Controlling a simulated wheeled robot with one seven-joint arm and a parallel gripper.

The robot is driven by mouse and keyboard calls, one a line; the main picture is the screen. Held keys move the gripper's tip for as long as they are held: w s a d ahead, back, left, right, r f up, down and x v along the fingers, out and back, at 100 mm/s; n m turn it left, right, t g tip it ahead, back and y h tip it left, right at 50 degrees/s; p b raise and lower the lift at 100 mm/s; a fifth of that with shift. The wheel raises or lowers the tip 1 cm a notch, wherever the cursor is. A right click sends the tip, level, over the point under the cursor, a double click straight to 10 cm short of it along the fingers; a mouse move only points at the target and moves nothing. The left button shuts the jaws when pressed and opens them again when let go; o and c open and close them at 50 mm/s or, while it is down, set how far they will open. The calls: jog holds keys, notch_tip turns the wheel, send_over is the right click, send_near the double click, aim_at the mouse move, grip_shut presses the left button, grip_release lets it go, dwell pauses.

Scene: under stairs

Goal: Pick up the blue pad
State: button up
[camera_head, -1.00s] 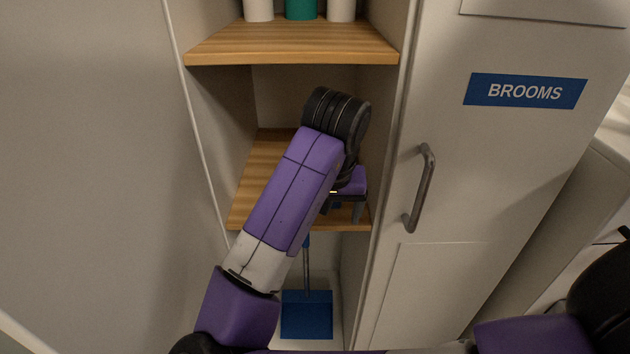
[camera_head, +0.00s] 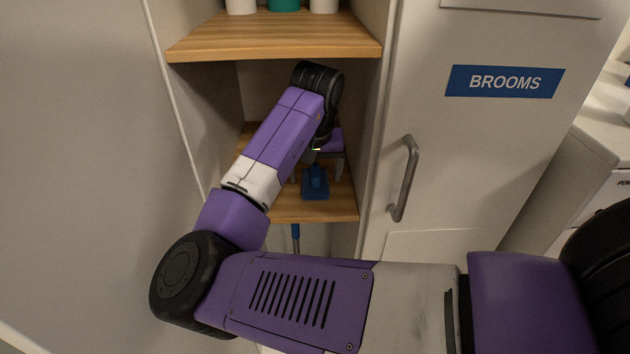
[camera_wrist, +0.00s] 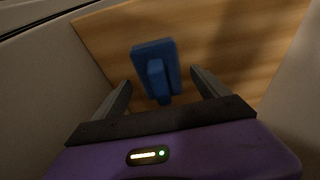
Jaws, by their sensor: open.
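The blue pad (camera_head: 315,187) rests on the middle wooden shelf, near its front right, with a raised blue grip on top. In the wrist view the blue pad (camera_wrist: 168,58) lies on the wood just beyond my fingertips, roughly between their lines. My gripper (camera_wrist: 160,80) is open, with its two grey fingers apart and nothing between them except part of the pad's raised grip in the line of sight. In the head view my gripper (camera_head: 318,172) is inside the shelf space, behind and above the pad, partly hidden by my arm.
The middle shelf (camera_head: 290,212) is walled on both sides. An upper shelf (camera_head: 275,38) with white and teal containers is above. A closed door marked BROOMS with a handle (camera_head: 405,180) stands at the right. A blue handle (camera_head: 296,238) shows below the shelf.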

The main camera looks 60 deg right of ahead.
jog(key=shift+f, duration=0.15)
jog(key=c, duration=1.5)
jog(key=shift+o, duration=0.2)
jog(key=shift+r, duration=0.75)
jog(key=s+a, duration=0.4)
jog(key=a, duration=0.4)
jog(key=s+a+b, duration=0.1)
jog(key=s+a, duration=0.3)
jog(key=a, duration=0.3)
jog(key=shift+s+a, duration=0.35)
jog(key=shift+s, duration=0.05)
